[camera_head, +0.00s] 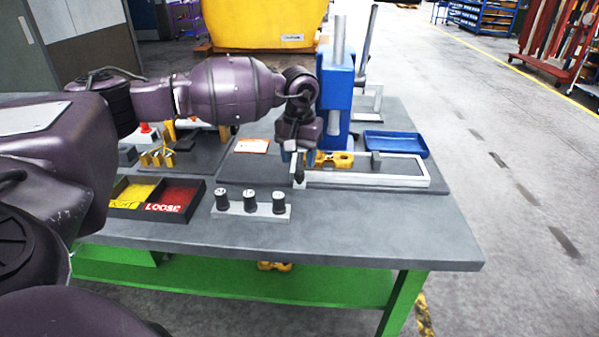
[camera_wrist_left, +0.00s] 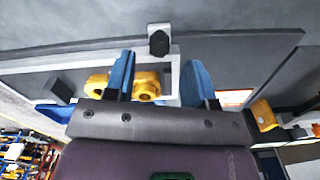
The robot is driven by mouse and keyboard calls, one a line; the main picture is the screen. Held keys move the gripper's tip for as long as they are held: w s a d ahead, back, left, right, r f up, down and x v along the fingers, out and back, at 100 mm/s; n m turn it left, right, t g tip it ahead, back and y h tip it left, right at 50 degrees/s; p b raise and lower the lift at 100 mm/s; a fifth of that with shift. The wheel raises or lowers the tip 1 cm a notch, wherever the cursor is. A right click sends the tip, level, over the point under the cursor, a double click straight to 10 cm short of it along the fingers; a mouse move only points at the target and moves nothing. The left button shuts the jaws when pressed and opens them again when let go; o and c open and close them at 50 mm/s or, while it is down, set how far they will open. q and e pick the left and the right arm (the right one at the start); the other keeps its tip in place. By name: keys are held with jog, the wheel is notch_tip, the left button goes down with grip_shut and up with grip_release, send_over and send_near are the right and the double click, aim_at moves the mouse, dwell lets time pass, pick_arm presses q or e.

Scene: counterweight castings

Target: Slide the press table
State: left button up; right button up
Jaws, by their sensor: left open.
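The press table looks like a low white frame (camera_head: 365,181) on a dark plate in front of the blue press (camera_head: 337,90). A dark upright knob (camera_head: 299,176) stands at its left end; the knob also shows in the wrist view (camera_wrist_left: 158,42). A yellow casting (camera_head: 336,159) lies at the frame's left part, partly hidden by my gripper. My left gripper (camera_head: 297,156) is over the frame's left end, close to the knob. In the wrist view its blue fingers (camera_wrist_left: 160,82) are apart, with the knob beyond the tips and the casting (camera_wrist_left: 147,84) showing between them. I cannot tell whether they touch anything.
A blue tray (camera_head: 395,145) lies behind the frame. A strip with black pegs (camera_head: 250,207) stands at the front. A bin with yellow and red compartments (camera_head: 154,198), the red one marked LOOSE, is at left. The workbench's (camera_head: 400,225) front right is clear.

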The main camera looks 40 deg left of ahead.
aim_at(300, 173)
pick_arm(q)
jog(key=shift+f, duration=2.3)
jog(key=shift+c, duration=0.4)
jog(key=shift+d, duration=0.1)
grip_shut()
